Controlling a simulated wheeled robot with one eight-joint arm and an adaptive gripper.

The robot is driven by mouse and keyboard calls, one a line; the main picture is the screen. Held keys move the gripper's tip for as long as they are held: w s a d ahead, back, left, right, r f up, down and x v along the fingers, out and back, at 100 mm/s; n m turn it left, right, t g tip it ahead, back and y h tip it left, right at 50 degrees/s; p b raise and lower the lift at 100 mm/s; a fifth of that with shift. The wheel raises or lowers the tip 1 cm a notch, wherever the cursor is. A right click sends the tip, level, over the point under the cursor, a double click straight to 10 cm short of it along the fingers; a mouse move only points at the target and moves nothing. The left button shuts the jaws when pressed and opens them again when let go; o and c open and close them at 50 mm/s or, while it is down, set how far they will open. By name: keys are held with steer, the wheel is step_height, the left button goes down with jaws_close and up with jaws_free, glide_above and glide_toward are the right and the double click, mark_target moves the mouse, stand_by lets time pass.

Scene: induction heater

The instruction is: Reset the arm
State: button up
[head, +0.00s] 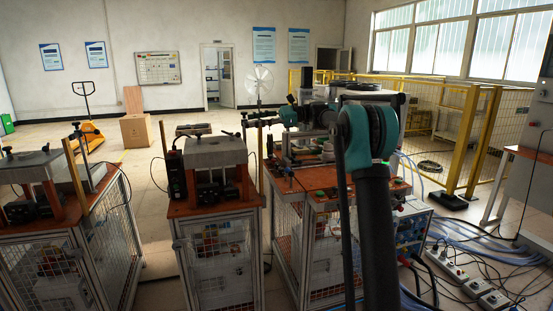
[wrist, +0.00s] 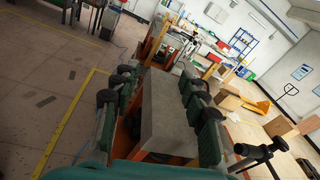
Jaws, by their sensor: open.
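My arm (head: 370,190) rises from the bottom of the head view, bends at a teal joint and reaches left. Nothing is visibly held.
A caged station (head: 215,248) with an orange top stands in the middle, another (head: 60,255) at left. A red-topped bench (head: 310,205) with small parts lies under my arm. Cables and power strips (head: 460,278) cover the right floor. Yellow fencing (head: 465,140) stands behind. Open floor lies at back left.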

steer(key=s+d+f+n+t+h, duration=0.2)
steer(key=s+d+f+n+h, duration=0.2)
steer(key=s+d+f, duration=0.5)
steer(key=s+d+f+n+t+h, duration=0.2)
steer(key=s+d+f+n+h, duration=0.2)
steer(key=s+f, duration=1.3)
steer(key=s+d+f+n+t+h, duration=0.2)
steer(key=s+d+f+n+h, duration=0.3)
steer(key=s+d+f, duration=0.9)
steer(key=s+h, duration=0.3)
steer(key=shift+t+h, duration=0.4)
steer(key=shift+a, duration=0.1)
